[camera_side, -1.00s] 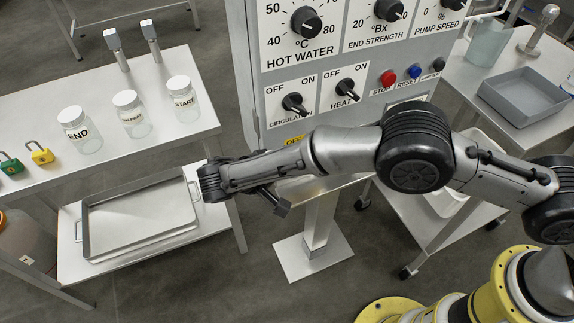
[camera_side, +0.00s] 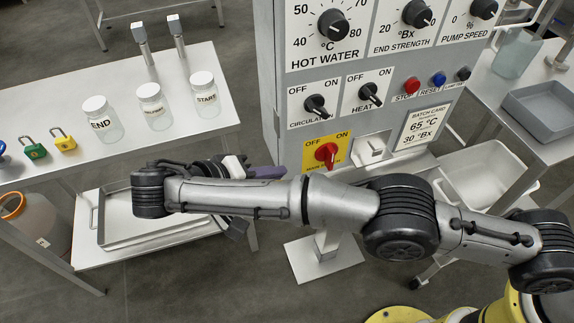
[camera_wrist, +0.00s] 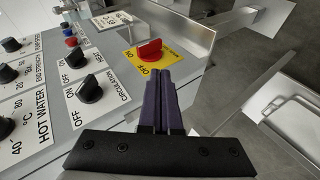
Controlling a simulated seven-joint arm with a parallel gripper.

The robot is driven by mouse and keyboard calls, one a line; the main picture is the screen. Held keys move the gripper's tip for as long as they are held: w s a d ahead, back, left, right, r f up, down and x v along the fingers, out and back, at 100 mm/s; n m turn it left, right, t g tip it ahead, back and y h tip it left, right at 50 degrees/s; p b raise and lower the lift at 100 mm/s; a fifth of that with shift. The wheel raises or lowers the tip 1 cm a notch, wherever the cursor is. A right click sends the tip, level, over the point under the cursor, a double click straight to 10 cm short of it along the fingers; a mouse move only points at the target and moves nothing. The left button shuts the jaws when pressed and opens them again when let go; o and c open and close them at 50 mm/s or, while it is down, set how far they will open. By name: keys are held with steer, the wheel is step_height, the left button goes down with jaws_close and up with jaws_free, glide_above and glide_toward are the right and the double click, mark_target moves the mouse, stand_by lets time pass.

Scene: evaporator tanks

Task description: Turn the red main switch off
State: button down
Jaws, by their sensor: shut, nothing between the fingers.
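The red main switch (camera_side: 327,154) sits on a yellow plate (camera_side: 311,163) at the lower left of the control panel, with OFF printed left and ON right. Its exact handle angle is hard to read. In the wrist view the red knob (camera_wrist: 149,50) stands just beyond my fingertips. My gripper (camera_side: 282,171) has its purple fingers shut and empty, pointing right toward the plate's lower left. In the wrist view my gripper (camera_wrist: 167,75) points at the switch and covers part of the yellow plate. The fingertips look close to the knob but apart from it.
The black circulation (camera_side: 316,106) and heat (camera_side: 370,95) switches sit above the red one. A batch card (camera_side: 423,124) and a white fitting (camera_side: 371,149) are to its right. A table with jars (camera_side: 102,120) and padlocks (camera_side: 63,140) stands left.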

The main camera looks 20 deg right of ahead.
steer(key=w+a+f+n+t+y, duration=0.4)
steer(key=w+a+f+y, duration=0.45)
steer(key=a+f, duration=0.4)
steer(key=m+t+y, duration=0.4)
steer(key=m+y, duration=0.9)
steer(key=y, duration=0.2)
glide_toward(329, 157)
steer(key=shift+h, duration=0.25)
steer(key=w+a, duration=0.2)
steer(key=w, duration=0.1)
steer(key=w+a, duration=0.1)
steer(key=w, duration=0.1)
steer(key=shift+w+r, duration=0.15)
steer(key=shift+w, duration=0.05)
